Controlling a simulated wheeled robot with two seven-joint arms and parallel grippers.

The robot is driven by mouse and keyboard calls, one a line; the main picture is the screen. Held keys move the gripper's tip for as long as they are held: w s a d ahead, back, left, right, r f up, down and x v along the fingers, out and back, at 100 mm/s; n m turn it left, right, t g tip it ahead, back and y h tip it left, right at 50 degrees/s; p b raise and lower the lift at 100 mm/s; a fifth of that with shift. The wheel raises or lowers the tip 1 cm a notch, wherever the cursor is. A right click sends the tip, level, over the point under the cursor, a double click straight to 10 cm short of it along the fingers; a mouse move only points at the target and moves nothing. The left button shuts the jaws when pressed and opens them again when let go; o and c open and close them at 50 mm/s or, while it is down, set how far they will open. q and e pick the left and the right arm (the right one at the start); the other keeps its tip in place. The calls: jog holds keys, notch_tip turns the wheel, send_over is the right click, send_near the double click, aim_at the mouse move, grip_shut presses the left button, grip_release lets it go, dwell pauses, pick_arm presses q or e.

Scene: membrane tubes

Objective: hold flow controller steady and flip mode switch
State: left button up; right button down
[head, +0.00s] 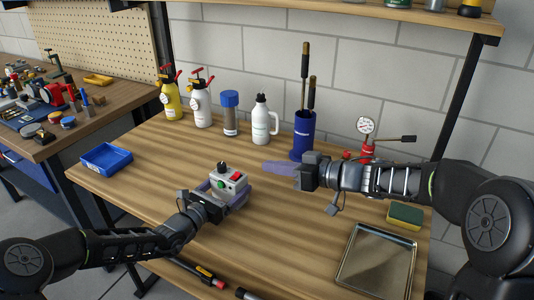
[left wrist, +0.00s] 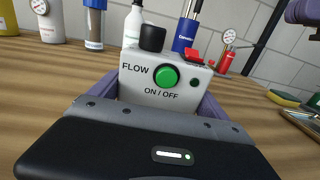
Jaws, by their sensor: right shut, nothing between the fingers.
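The flow controller (head: 230,184), a small light grey box, stands on the wooden bench; in the left wrist view (left wrist: 142,82) it is labelled FLOW and ON / OFF. It has a green button (left wrist: 166,75), a black knob (left wrist: 152,38) and a red switch (left wrist: 193,54) on top; whether that is the mode switch I cannot read. My left gripper (head: 222,192) has its purple fingers along both sides of the box, shut on it. My right gripper (head: 272,167) is shut and empty, apart from the controller, to its right and above the bench.
Behind stand spray bottles (head: 202,105), a blue-capped jar (head: 230,115), a white bottle (head: 262,123), a blue holder (head: 303,133) with rods and a red gauge pump (head: 367,150). A blue bin (head: 106,159) is left; a sponge (head: 405,214) and metal tray (head: 345,276) are right.

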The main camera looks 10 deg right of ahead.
pick_arm(q)
jog(key=shift+o, duration=1.3)
jog(key=v, duration=1.2)
jog(key=shift+w, duration=0.1)
